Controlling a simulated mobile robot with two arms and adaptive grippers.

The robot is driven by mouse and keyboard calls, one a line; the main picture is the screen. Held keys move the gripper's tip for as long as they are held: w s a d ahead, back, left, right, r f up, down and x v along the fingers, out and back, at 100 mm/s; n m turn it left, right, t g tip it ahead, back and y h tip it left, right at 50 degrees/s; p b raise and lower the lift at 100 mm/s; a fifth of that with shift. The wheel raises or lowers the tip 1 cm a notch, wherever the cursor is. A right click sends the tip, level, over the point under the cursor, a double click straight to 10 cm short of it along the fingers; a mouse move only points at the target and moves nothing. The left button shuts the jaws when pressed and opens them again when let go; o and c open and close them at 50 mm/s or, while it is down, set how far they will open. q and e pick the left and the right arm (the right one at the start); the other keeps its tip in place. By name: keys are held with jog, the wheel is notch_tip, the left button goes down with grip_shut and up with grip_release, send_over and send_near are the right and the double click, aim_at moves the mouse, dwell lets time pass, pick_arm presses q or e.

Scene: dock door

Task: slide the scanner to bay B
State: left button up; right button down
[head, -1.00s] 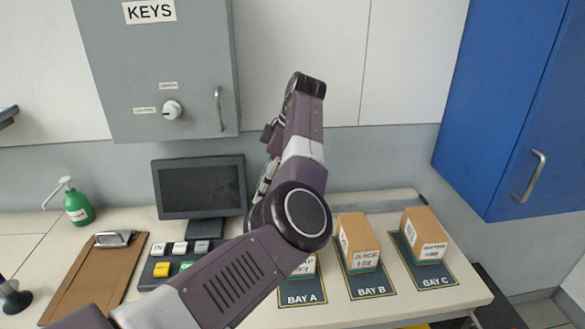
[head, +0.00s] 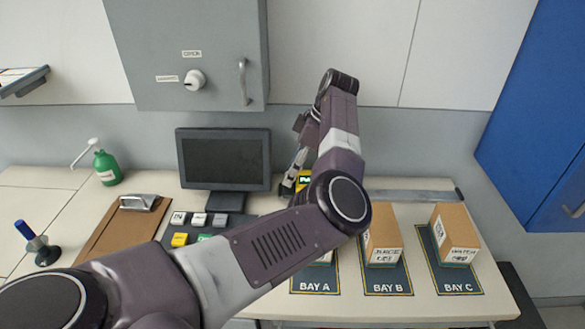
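My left arm reaches across the counter and bends up and back down. Its gripper (head: 289,184) points down near the back of the counter, left of the elbow; its fingers are too small and covered to tell open from shut. A yellow and black thing (head: 304,178) with partly hidden lettering shows right beside the gripper, possibly the scanner; I cannot tell whether they touch. A grey rail (head: 415,196) runs along the back of the counter behind the bays. The Bay B mat (head: 387,281) bears a carton (head: 384,236). My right gripper is not in view.
The Bay A mat (head: 314,281) is partly covered by my arm. The Bay C mat (head: 456,283) bears another carton (head: 456,232). A grey cabinet (head: 190,50) hangs above.

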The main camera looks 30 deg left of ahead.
pick_arm(q)
jog(key=shift+s, duration=0.1)
grip_shut()
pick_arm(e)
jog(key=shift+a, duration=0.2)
pick_arm(q)
jog(key=shift+a, duration=0.1)
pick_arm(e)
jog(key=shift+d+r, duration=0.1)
